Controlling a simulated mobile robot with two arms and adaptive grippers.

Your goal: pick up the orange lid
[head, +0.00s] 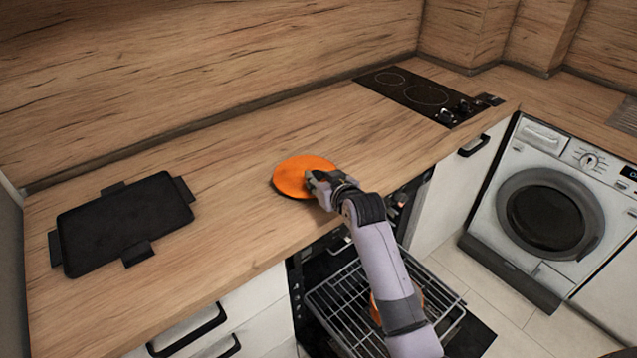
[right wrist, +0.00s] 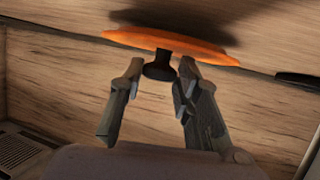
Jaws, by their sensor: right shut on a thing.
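The orange lid (head: 292,174) is a round disc over the wooden counter, near its front edge. In the right wrist view the lid (right wrist: 172,42) shows nearly edge-on, with its black knob (right wrist: 159,67) towards me. My right gripper (head: 320,184) reaches in from the front and covers the lid's right side and knob in the head view. In the right wrist view its two fingers (right wrist: 160,72) are on either side of the knob, shut on it. A dark shadow borders the lid; I cannot tell whether it touches the counter. My left gripper is not in view.
A black tray (head: 122,224) lies on the counter at left. A black hob (head: 425,94) is at the back right. Below my arm, an open oven rack (head: 343,308) holds an orange thing (head: 420,293), partly hidden. A washing machine (head: 548,212) stands at right. Counter between tray and lid is clear.

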